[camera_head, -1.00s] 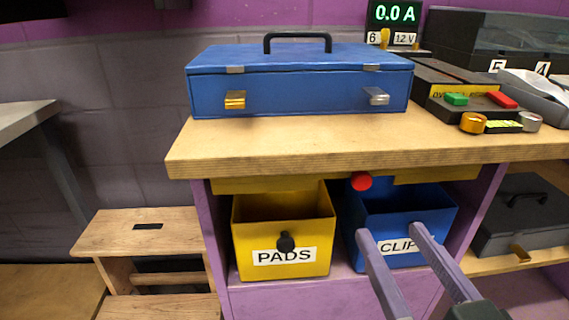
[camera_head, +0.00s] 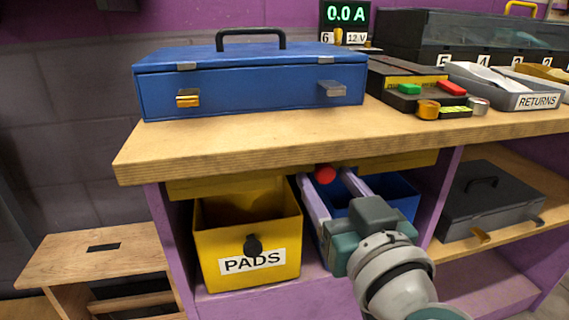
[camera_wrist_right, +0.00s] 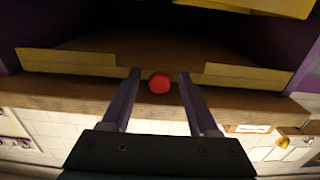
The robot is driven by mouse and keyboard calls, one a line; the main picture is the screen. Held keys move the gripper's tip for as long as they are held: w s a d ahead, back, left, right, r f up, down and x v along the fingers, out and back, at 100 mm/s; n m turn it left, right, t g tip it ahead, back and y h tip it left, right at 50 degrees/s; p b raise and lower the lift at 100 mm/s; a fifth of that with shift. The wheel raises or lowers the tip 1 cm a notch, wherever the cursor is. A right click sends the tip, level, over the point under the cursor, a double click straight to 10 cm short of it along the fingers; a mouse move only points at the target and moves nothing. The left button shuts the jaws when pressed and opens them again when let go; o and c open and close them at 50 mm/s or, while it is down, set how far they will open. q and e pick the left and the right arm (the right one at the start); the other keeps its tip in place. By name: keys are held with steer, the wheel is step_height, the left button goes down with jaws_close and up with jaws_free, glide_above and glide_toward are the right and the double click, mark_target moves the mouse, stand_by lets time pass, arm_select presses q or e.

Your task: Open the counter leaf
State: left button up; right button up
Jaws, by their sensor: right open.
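The counter leaf (camera_head: 230,139) is a light wooden top with a thick front edge. A red knob (camera_head: 325,174) sits under that edge, between yellow strips (camera_head: 225,187). My right gripper (camera_head: 325,176) is open below the counter, its two lilac fingers pointing up toward the red knob. In the right wrist view the red knob (camera_wrist_right: 159,82) shows between the fingertips, with a gap on each side. My left gripper is not in view.
A blue case (camera_head: 250,85) stands on the counter, with a control box (camera_head: 430,97) and a RETURNS tray (camera_head: 525,98) to its right. Below are a yellow PADS bin (camera_head: 215,262) and a partly hidden blue bin (camera_head: 397,190). A wooden stool (camera_head: 75,262) stands at left.

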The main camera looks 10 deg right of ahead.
jaws_close()
stand_by(0.4)
stand_by(0.9)
